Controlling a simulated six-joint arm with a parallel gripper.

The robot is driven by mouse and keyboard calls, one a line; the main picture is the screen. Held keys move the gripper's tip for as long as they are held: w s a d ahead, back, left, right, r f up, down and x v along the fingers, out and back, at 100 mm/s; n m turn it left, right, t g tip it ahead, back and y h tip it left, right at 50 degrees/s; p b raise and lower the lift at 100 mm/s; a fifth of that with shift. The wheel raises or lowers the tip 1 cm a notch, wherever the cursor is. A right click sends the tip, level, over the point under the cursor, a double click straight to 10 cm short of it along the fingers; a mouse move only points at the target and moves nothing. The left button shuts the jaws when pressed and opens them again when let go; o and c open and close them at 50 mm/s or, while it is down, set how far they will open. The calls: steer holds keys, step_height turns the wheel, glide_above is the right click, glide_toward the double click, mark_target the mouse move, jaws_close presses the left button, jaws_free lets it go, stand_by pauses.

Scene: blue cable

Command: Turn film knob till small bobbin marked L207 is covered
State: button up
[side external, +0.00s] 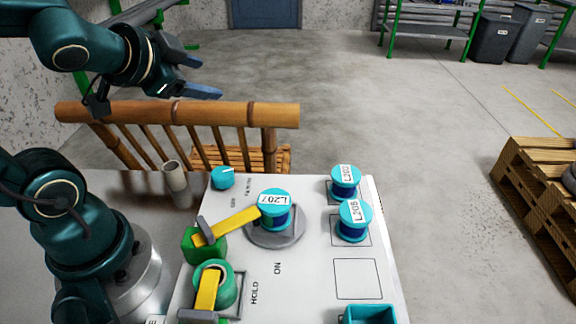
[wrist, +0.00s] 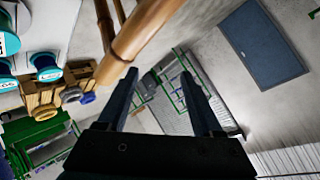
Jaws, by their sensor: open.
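The small bobbin marked L207 (side external: 274,207), blue with teal flanges, stands on a round grey disc (side external: 288,237) on the white panel. A yellow strip (side external: 230,227) runs from a green block (side external: 203,246) to its left side. The bobbin's label and top are in plain sight. A teal knob (side external: 222,178) with a white mark sits at the panel's back left beside small lettering; I cannot read whether it says film. My gripper (side external: 207,76) is open and empty, high above and behind the panel, well away from the knob. Its spread fingers also show in the wrist view (wrist: 158,75).
Bobbins L202 (side external: 345,181) and L205 (side external: 354,220) stand on the panel's right. A teal roll with a yellow piece (side external: 212,288) is at the front left near "HOLD". A grey tube (side external: 175,178) stands left of the knob. A bamboo railing (side external: 190,113) runs behind, below my gripper.

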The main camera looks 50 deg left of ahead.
steer(key=s+d+f+n+g+h, duration=0.3)
steer(key=s+d+f+g+h, duration=0.2)
steer(key=s+d, duration=0.5)
step_height(320, 180, up, 3)
steer(key=m+g+y, duration=0.3)
steer(key=m+g, duration=0.3)
steer(key=m, duration=0.4)
glide_above(222, 172)
steer(key=d, duration=0.4)
steer(key=shift+m+g+y, duration=0.4)
steer(key=shift+m+g, duration=0.4)
steer(key=shift+m, duration=0.1)
steer(key=w+x, duration=0.1)
steer(key=x, duration=0.4)
steer(key=w+d+x, duration=0.1)
steer(key=x, duration=0.5)
steer(key=w+f+x, duration=0.1)
steer(key=x, duration=0.4)
steer(key=shift+d+f, duration=0.2)
steer(key=shift+d, duration=0.1)
jaws_close()
